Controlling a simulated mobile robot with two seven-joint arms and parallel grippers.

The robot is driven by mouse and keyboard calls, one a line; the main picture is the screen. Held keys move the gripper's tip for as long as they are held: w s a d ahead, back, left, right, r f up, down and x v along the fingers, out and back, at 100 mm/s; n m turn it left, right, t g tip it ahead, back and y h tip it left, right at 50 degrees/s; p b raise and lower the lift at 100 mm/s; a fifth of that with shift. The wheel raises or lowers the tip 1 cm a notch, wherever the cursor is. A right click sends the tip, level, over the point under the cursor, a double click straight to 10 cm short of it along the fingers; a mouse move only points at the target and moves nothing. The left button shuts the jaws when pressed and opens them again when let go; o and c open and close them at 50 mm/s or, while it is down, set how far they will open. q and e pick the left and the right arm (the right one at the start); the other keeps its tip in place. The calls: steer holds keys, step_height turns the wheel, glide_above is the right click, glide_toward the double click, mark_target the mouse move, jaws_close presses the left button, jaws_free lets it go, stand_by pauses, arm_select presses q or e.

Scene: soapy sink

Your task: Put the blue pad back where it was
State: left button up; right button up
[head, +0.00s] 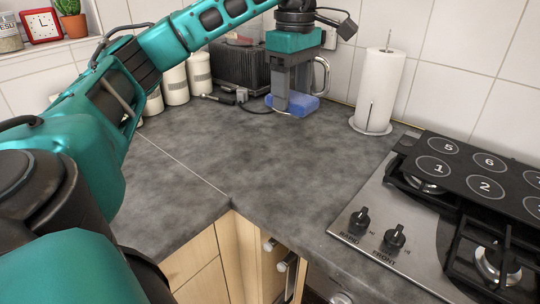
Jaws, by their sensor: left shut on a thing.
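The blue pad (305,104) is low at the back of the grey counter, left of the paper towel roll. My left gripper (291,101) reaches down from above with its fingers at the pad. It is shut on the pad, and the fingers hide part of it. I cannot tell whether the pad touches the counter or is held just above it. My right gripper is not in view.
A paper towel roll (380,90) stands right of the pad. A metal handle (322,75) shows just behind my gripper. A dark ribbed toaster (240,67) and white canisters (174,84) stand to the left. The hob (374,215) is at right. The middle counter (240,150) is clear.

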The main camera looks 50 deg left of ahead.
mark_target(291, 96)
arm_select(q)
step_height(291, 96, down, 3)
steer(key=shift+s+f+b, duration=0.1)
steer(key=shift+s+b, duration=0.05)
steer(key=shift+b, duration=0.65)
step_height(291, 96, down, 12)
steer(key=shift+r+b, duration=0.25)
steer(key=shift+b, duration=0.1)
steer(key=shift+f, duration=2.6)
steer(key=shift+f, duration=0.2)
steer(key=o, duration=1)
